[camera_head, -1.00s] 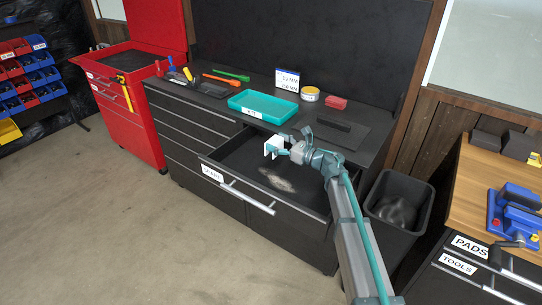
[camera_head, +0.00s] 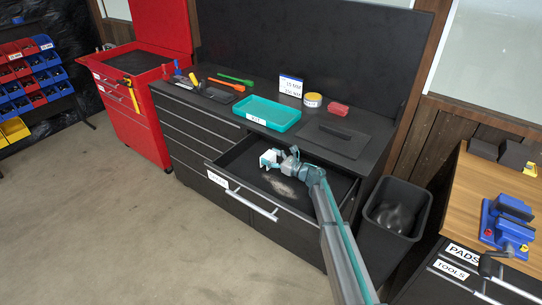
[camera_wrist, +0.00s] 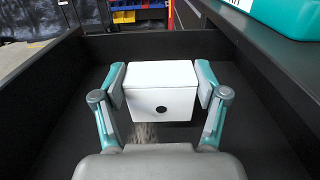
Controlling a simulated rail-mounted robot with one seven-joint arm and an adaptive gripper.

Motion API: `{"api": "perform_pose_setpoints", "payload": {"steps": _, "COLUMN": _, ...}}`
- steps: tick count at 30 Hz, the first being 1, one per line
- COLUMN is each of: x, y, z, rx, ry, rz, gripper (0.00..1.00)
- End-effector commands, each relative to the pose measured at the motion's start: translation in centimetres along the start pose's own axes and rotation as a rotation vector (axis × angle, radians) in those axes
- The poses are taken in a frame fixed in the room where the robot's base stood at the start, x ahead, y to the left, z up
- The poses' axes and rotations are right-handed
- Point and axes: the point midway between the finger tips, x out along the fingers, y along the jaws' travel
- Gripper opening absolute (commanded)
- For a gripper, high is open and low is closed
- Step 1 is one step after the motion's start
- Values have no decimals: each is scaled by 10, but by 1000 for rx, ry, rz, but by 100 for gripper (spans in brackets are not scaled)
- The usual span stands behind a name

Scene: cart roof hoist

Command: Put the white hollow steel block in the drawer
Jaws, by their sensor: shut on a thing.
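The white hollow steel block (camera_head: 268,158) is held between the fingers of my gripper (camera_head: 276,159), inside the open drawer's outline. In the wrist view the white block (camera_wrist: 160,91) sits between both teal fingertips of my gripper (camera_wrist: 161,88), with a small dark hole in its near face. The open black drawer (camera_head: 323,207) has a bare dark floor with a pale patch. Its dark walls surround the block in the wrist view (camera_wrist: 52,110). I cannot tell whether the block touches the drawer floor.
A teal tray (camera_head: 267,114) stands on the cabinet top above the drawer, near its front edge. A black bin (camera_head: 395,205) stands right of the drawer. A wooden bench with a blue vise (camera_head: 508,222) is at far right. The drawer floor around the block looks free.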

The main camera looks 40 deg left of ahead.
Motion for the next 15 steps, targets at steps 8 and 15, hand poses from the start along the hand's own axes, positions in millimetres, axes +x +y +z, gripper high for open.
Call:
{"api": "perform_pose_setpoints", "payload": {"steps": 8, "x": 0, "y": 0, "z": -9, "rx": 0, "ry": -3, "rz": 0, "gripper": 24}}
{"api": "perform_pose_setpoints", "payload": {"steps": 15, "x": 0, "y": 0, "z": -12, "rx": 0, "ry": -2, "rz": 0, "gripper": 24}}
